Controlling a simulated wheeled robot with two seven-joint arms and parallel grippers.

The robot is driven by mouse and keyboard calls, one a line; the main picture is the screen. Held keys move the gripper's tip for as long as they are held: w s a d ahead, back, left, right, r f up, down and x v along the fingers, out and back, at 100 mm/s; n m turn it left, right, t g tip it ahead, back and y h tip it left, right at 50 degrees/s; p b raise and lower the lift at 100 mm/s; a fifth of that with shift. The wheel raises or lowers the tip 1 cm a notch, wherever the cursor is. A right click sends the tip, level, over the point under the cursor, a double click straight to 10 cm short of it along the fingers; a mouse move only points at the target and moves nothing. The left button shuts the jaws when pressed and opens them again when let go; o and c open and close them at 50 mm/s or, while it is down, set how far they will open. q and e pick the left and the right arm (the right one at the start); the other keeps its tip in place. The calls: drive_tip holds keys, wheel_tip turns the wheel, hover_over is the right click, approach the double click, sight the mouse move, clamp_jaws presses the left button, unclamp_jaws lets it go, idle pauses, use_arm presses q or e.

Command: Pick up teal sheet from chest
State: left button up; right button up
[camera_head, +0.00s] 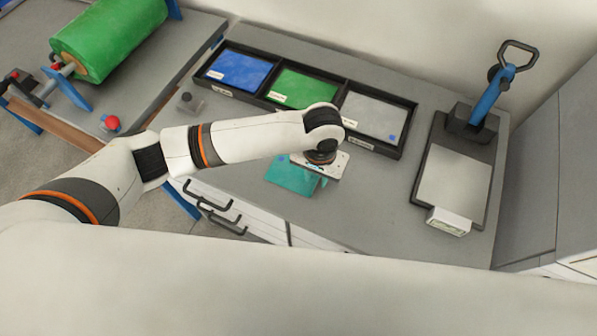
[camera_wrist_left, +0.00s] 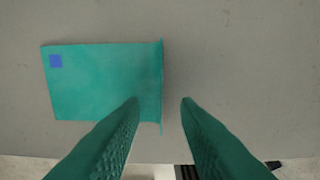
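The teal sheet (camera_head: 288,174) lies on the grey chest top (camera_head: 250,150) near its front edge. In the left wrist view the sheet (camera_wrist_left: 100,80) is flat, with a small blue square at its upper left corner and what looks like a raised lip along its right edge. My left gripper (camera_head: 318,184) is above the sheet's right end and partly hides it. Its green fingers (camera_wrist_left: 160,100) are open; the lip lies in the gap between them as seen from the wrist. I cannot tell whether a finger touches the sheet. My right gripper is not in view.
A black three-part tray (camera_head: 335,86) holds blue, green and light grey sheets behind my left gripper. A press with a blue lever (camera_head: 490,92) stands at the right. A green roll (camera_head: 110,35) is at the upper left. Drawer handles (camera_head: 222,215) stick out at the chest's front.

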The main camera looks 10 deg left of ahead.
use_arm(q)
drive_tip(key=shift+f, duration=1.3)
clamp_jaws()
